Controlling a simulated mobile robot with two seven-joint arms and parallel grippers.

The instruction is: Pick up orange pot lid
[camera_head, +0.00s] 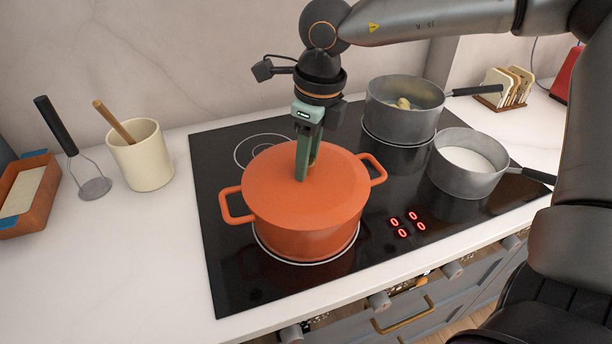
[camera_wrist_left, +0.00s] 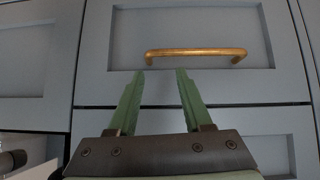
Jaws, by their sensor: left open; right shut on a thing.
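The orange pot lid (camera_head: 272,190) lies on the orange pot (camera_head: 308,243) on the front left of the cooktop, and no gap shows between them. My right gripper (camera_head: 308,172) points down at the middle of the lid. Its green fingers are shut on the lid's knob, which they mostly hide; a small gold-coloured bit shows beside them. My left gripper (camera_wrist_left: 158,78) is open and empty in the left wrist view, in front of a grey-blue drawer with a brass handle (camera_wrist_left: 195,53).
Two grey saucepans (camera_head: 405,108) (camera_head: 467,161) stand on the right of the black cooktop (camera_head: 235,277). A cream crock (camera_head: 142,157), a masher (camera_head: 92,187) and a wooden tray (camera_head: 25,200) are on the left counter. The front left counter is clear.

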